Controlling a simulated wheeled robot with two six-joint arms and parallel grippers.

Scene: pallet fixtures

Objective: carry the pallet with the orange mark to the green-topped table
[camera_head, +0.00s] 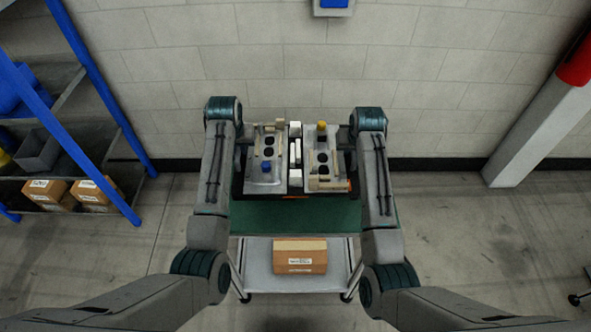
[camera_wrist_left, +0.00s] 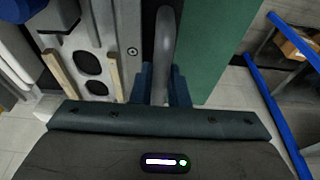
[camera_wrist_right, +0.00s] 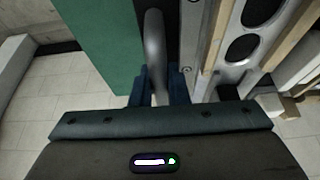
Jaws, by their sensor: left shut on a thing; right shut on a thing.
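The dark pallet (camera_head: 325,196) with an orange mark (camera_head: 296,197) on its front edge is between my two arms, over the near-wall part of the green-topped table (camera_head: 295,218). It carries two metal fixture plates with dark round holes, white blocks between them, and blue and yellow parts. My left gripper (camera_wrist_left: 165,88) is shut on a grey bar handle (camera_wrist_left: 166,45) at the pallet's left side. My right gripper (camera_wrist_right: 156,88) is shut on the matching handle (camera_wrist_right: 154,45) at the right side. The pallet looks level. I cannot tell whether it touches the tabletop.
A cardboard box (camera_head: 300,256) sits on the table's lower shelf (camera_head: 340,275). A blue-framed rack (camera_head: 105,150) with boxes stands at left. A white column with a red top (camera_head: 540,135) stands at right. The wall is close behind; floor on both sides of the table is clear.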

